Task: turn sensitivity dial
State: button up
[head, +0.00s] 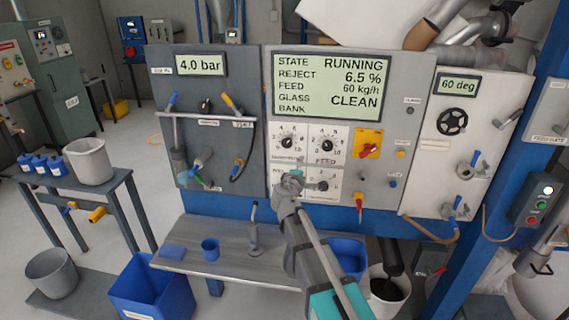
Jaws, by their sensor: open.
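The dial panel (307,145) is on the grey cabinet below the display and carries black knobs on white scale plates. The upper left knob (287,142) has a small label under it that is too small to read surely; it may be the sensitivity dial. The upper right knob (325,143) has FEED under it. A lower right knob (321,186) shows in part. My gripper (290,178) is in front of the lower left plate and hides most of it. It is open, with no object visible in it. Contact with the panel cannot be told.
The display (331,87) reads RUNNING, reject 6.5 %, CLEAN. A tool rack with levers (207,120) is to the left.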

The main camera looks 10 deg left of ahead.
jog(key=s+d+f+m+g+h, duration=0.1)
jog(key=s+d+f+m+g, duration=0.25)
jog(key=d, duration=0.35)
jog(key=s+d+f+m+g+h+b, duration=0.1)
jog(key=s+d+f+m+g, duration=0.25)
jog(key=s+d+f, duration=0.2)
jog(key=s+d+f+m+g+h, duration=0.1)
jog(key=s+d+f+m+g, duration=0.2)
jog(key=d, duration=0.4)
jog(key=s+d+f+m+g+y, duration=0.1)
jog(key=s+f+m+g+y, duration=0.2)
jog(key=s, duration=0.5)
jog(key=s+d+f+m+g+y+b, duration=0.1)
jog(key=s+f+m+g+y, duration=0.2)
jog(key=s, duration=0.5)
jog(key=shift+s+d+f+m, duration=0.25)
jog(key=shift+s+f+m, duration=0.15)
jog(key=shift+f, duration=0.15)
